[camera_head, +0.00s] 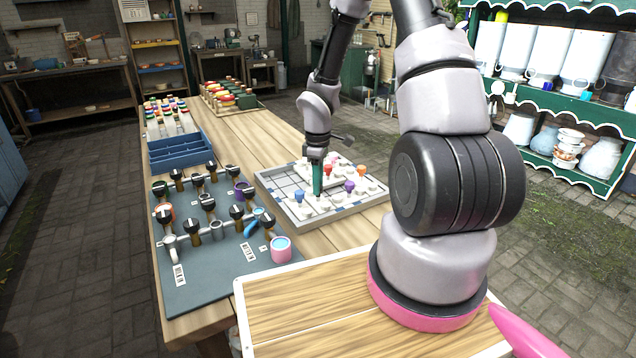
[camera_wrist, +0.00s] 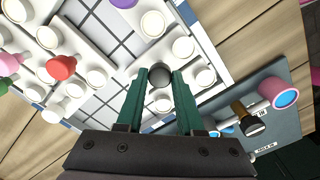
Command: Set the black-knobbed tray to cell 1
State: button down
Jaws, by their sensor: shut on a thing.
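My gripper (camera_wrist: 160,76), with two teal fingers, is shut on the black knob (camera_wrist: 159,75) of a white tray with round cups. It also shows in the head view (camera_head: 317,184), pointing down over the front part of the gridded board (camera_head: 374,199). The fingers hide most of the black-knobbed tray there, and I cannot tell whether it rests on the board or is slightly raised. Other white trays on the board have a blue knob (camera_head: 300,196), a red knob (camera_head: 328,171), a purple knob (camera_head: 349,186) and an orange knob (camera_head: 361,172). Cell numbers are not readable.
Bare grid squares (camera_head: 282,183) show at the board's left side and middle. A grey-blue panel (camera_head: 215,275) with pipes, black-topped valves and a pink cup (camera_head: 281,250) lies to the left. A blue divided crate (camera_head: 180,150) stands behind it. Bare table wood lies between panel and board.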

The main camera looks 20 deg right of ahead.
dwell(0.4)
jog(key=w+a, duration=0.1)
jog(key=w, duration=0.4)
jog(key=w+a, duration=0.1)
jog(key=w, duration=0.5)
jog(key=w+a, duration=0.1)
jog(key=w, duration=0.5)
jog(key=shift+w+a, duration=0.1)
jog(key=shift+a, duration=0.05)
jog(key=shift+w+a+r, duration=0.1)
jog(key=shift+w, duration=0.35)
jog(key=c, duration=0.5)
grip_release()
notch_tip(320, 180, up, 11)
jog(key=shift+f, duration=0.15)
